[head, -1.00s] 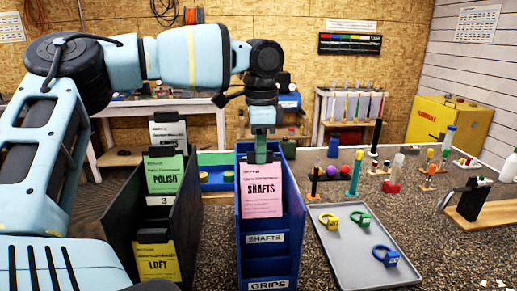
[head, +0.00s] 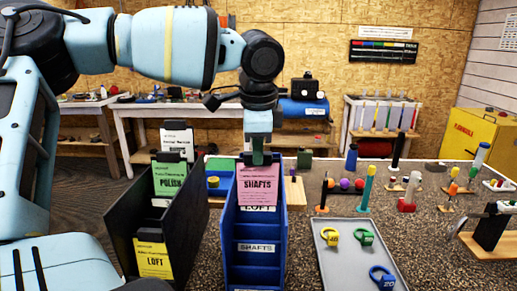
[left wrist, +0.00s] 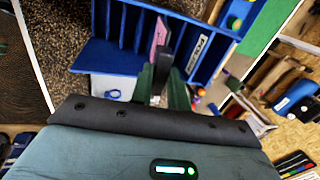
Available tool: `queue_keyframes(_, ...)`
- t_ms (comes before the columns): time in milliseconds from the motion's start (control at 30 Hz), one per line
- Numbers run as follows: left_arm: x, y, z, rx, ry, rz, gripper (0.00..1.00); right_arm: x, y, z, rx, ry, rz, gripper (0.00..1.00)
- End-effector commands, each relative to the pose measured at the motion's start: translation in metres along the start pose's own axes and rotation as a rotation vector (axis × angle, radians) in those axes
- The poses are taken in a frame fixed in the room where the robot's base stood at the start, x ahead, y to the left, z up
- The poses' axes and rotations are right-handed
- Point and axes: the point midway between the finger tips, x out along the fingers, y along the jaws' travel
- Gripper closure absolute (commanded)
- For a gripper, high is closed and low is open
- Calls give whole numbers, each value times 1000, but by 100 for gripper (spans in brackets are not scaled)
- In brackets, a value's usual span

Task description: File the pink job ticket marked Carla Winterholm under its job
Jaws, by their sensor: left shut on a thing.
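My left gripper (head: 257,157) is shut on the top edge of a pink ticket (head: 259,186) that reads SHAFTS; its smaller print is too small to read. The ticket hangs upright over the back part of a blue slotted rack (head: 256,273). The rack's slot labels read LOFT (head: 258,209) and SHAFTS (head: 258,247); a lower label is cut off. The ticket's lower edge is just above the LOFT label, and I cannot tell whether it is inside a slot. In the left wrist view the pink ticket (left wrist: 159,38) shows edge-on between the fingers (left wrist: 160,82), among the blue dividers.
A black holder (head: 190,225) left of the rack carries a white, a green POLISH (head: 169,181) and a yellow LOFT ticket (head: 153,260). A grey tray (head: 340,262) with several coloured rings lies to the right. Several clubs and bottles stand farther right.

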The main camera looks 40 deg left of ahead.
Motion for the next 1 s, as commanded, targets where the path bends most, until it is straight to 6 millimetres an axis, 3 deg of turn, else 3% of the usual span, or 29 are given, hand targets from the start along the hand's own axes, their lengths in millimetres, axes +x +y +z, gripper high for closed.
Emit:
queue_keyframes(333,1,-2,0,-4,-3,14,100,0,-4,2,15,-5,-1,64)
queue_keyframes(767,3,-9,-1,-8,-2,319,100,2,-5,19,15,-34,-5,64)
queue_keyframes(1000,16,-4,0,-4,-3,306,100,4,-4,21,8,-37,-6,64)
